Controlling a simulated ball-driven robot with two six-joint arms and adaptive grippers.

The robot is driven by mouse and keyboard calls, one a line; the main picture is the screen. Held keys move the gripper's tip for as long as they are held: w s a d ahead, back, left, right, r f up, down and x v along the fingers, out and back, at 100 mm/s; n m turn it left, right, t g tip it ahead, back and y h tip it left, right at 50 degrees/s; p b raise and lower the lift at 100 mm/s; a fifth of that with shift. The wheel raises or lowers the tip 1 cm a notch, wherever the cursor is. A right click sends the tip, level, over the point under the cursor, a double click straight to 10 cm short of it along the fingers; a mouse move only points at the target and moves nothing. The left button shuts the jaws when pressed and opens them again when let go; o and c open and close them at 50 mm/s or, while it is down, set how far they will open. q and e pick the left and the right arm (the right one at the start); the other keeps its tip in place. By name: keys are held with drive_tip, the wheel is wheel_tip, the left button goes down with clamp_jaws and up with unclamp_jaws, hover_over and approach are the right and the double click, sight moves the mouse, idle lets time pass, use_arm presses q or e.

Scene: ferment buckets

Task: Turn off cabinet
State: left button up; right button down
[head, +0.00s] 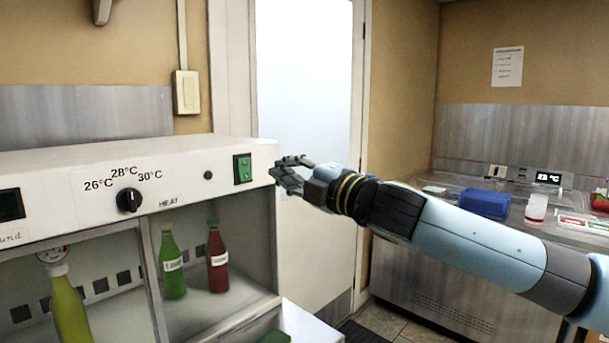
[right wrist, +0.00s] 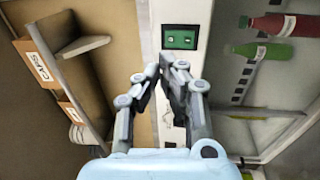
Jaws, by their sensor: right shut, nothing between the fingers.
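The white cabinet (head: 110,170) stands on the left, with a temperature dial (head: 129,200) and a small dark red lamp (head: 208,175) on its front panel. A green switch (head: 242,168) sits at the panel's right end. In the right wrist view the green switch (right wrist: 180,39) shows in a dark frame just beyond my fingertips. My right gripper (head: 283,173) is shut and empty, just right of the switch at the cabinet's corner. In the right wrist view its fingertips (right wrist: 163,72) point toward the panel; I cannot tell any contact. My left gripper is out of view.
A green bottle (head: 172,262) and a red bottle (head: 217,260) stand inside the cabinet, with a yellow-green bottle (head: 68,305) further left. A steel counter (head: 455,190) holding a blue box (head: 485,203) is at right. Shelves (right wrist: 62,75) appear in the wrist view.

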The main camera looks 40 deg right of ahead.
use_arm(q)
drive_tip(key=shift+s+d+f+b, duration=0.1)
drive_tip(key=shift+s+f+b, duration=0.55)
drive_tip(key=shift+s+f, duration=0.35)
use_arm(e)
drive_tip(key=s, duration=0.4)
drive_tip(key=shift+s+d+r, duration=0.1)
drive_tip(key=shift+d+r, duration=0.05)
drive_tip(key=shift+r, duration=0.05)
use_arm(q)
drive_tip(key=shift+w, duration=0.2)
